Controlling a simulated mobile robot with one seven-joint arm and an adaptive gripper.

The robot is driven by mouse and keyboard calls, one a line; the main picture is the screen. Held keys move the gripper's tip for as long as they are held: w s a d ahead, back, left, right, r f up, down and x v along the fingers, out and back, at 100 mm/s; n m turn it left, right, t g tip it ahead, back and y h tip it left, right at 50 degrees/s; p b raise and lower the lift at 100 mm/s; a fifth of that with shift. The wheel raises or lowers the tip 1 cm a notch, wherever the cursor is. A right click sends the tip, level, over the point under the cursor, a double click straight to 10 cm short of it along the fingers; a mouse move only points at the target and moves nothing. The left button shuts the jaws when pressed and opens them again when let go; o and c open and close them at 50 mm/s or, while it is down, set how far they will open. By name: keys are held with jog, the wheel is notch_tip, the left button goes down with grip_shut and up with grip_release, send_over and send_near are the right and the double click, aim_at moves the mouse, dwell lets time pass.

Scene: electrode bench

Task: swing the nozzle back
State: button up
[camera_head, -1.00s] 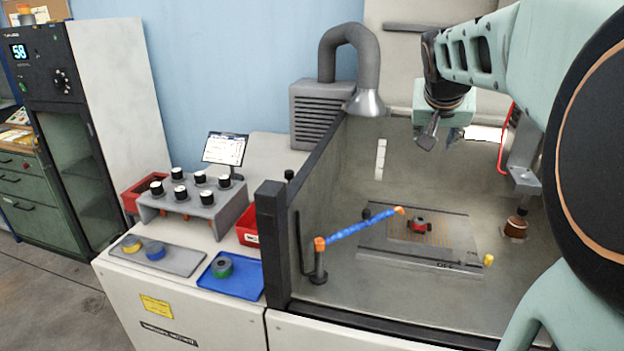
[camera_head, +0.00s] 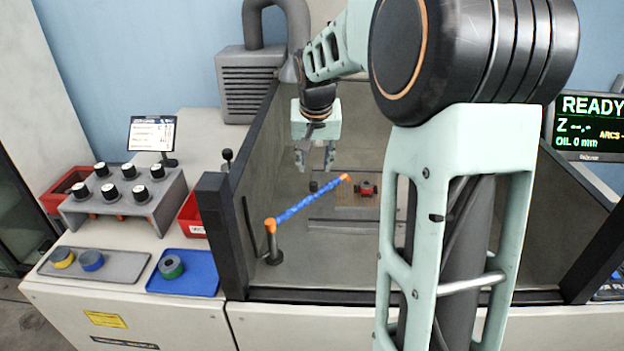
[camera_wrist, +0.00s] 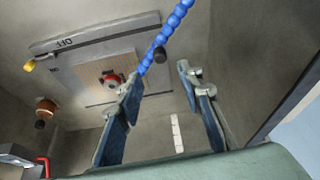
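The nozzle is a blue segmented hose (camera_head: 308,202) with orange ends. It rises from a dark post (camera_head: 272,248) at the tank's left front and slants right, its orange tip close to a red part (camera_head: 366,188) on the plate. My gripper (camera_head: 316,168) hangs inside the tank, above and behind the hose in the head view. In the wrist view the fingers of my gripper (camera_wrist: 160,92) are apart with nothing between them. The hose (camera_wrist: 165,35) passes beyond them; the left finger hides its tip. The red part (camera_wrist: 112,80) shows left of that finger.
The tank's dark front-left post (camera_head: 222,235) and glass walls bound the space. A fume hose (camera_head: 290,25) hangs behind. A six-hole grey rack (camera_head: 125,195), a blue tray (camera_head: 195,280) and a grey tray (camera_head: 120,268) stand outside left. A READY screen (camera_head: 590,120) is at right.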

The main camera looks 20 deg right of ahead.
aim_at(314, 184)
jog(key=x, duration=0.9)
jog(key=shift+w+f, duration=0.15)
jog(key=shift+f, duration=0.15)
grip_shut()
